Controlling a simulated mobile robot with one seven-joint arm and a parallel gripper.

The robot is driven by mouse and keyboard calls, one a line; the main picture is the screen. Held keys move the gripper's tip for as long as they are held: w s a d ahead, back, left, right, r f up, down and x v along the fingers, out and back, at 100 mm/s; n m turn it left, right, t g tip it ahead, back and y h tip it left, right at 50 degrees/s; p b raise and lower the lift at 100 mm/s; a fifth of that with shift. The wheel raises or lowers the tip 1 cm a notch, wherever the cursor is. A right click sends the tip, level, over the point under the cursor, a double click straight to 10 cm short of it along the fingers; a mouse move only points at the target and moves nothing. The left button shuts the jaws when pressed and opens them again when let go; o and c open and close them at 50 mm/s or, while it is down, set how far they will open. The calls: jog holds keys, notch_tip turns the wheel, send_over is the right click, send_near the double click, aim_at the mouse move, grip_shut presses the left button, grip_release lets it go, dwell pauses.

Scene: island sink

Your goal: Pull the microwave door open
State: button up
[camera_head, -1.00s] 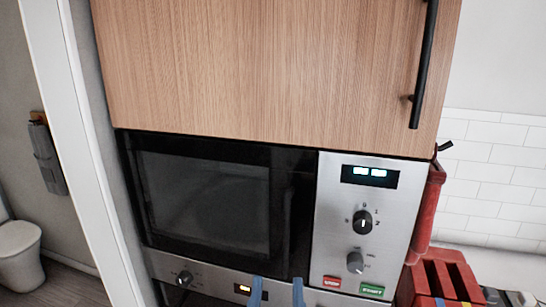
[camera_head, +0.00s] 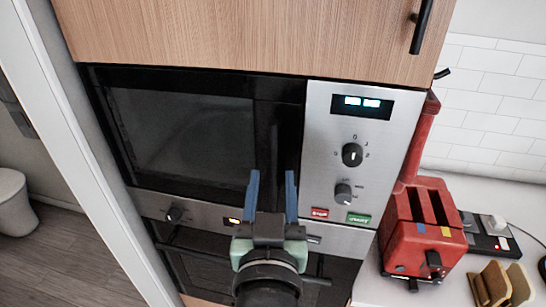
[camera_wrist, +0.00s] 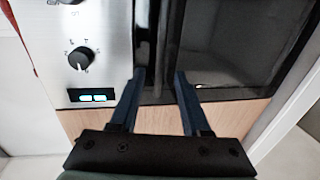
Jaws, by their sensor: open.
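The microwave door (camera_head: 185,135) is a black glass panel, shut, left of the silver control panel (camera_head: 345,150). Its dark upright handle (camera_head: 281,145) runs along the door's right side, and the lower part is hard to make out behind my gripper. My gripper (camera_head: 272,180) is open, with two blue fingers pointing up toward the handle area at the door's lower right. In the wrist view, which is upside down, the open fingertips (camera_wrist: 160,75) show either side of the dark upright handle (camera_wrist: 157,40). I cannot tell whether they touch it.
A wooden cabinet (camera_head: 240,35) with a black bar handle is above. An oven (camera_head: 205,255) is below. A red toaster (camera_head: 420,235) and bread slices (camera_head: 498,285) stand on the right counter. A white wall edge (camera_head: 75,150) is close on the left.

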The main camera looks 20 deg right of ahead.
aim_at(273, 160)
jog(key=p+x, duration=0.2)
jog(key=x, duration=0.5)
jog(key=shift+c, duration=0.2)
grip_shut()
dwell(1.2)
